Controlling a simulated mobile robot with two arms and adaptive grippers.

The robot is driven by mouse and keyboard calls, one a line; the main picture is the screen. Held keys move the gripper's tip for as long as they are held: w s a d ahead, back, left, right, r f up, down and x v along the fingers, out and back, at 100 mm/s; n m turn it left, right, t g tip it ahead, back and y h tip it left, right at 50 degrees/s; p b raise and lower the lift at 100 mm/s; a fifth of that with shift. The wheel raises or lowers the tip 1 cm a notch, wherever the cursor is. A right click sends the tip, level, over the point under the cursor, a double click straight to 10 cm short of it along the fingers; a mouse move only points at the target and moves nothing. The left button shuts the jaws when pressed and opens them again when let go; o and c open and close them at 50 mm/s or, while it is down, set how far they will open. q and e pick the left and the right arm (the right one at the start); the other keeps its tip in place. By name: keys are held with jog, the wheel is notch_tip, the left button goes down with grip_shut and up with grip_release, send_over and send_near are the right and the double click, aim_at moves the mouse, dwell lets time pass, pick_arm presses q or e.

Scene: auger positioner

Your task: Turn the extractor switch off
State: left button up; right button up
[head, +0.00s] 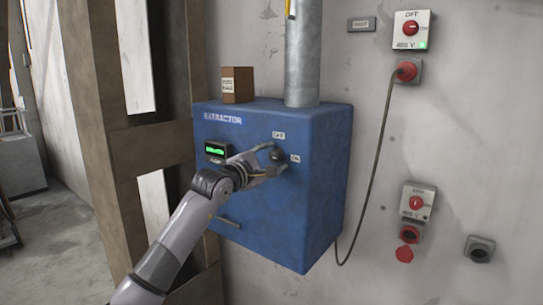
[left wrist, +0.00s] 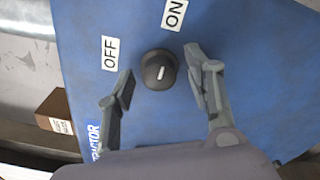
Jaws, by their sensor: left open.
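The blue extractor box (head: 310,185) hangs on the wall in the head view, with a small green-lit display (head: 215,151) on its front. Its switch is a round dark knob (left wrist: 158,70), also in the head view (head: 278,154), partly behind my gripper. In the left wrist view the OFF label (left wrist: 110,53) is left of the knob and the ON label (left wrist: 174,14) above it. The knob's white mark points up toward ON. My left gripper (head: 272,160) is open at the knob, one finger on each side in the left wrist view (left wrist: 160,78), with visible gaps. My right gripper is not in view.
A small brown box (head: 237,86) and a grey pipe (head: 302,55) stand on top of the extractor. Red-knobbed switch boxes (head: 411,30) (head: 417,203) and a hanging cable (head: 378,150) are on the wall to the right. A wooden post (head: 110,130) stands at left.

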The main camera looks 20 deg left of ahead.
pick_arm(q)
grip_shut()
dwell(0.7)
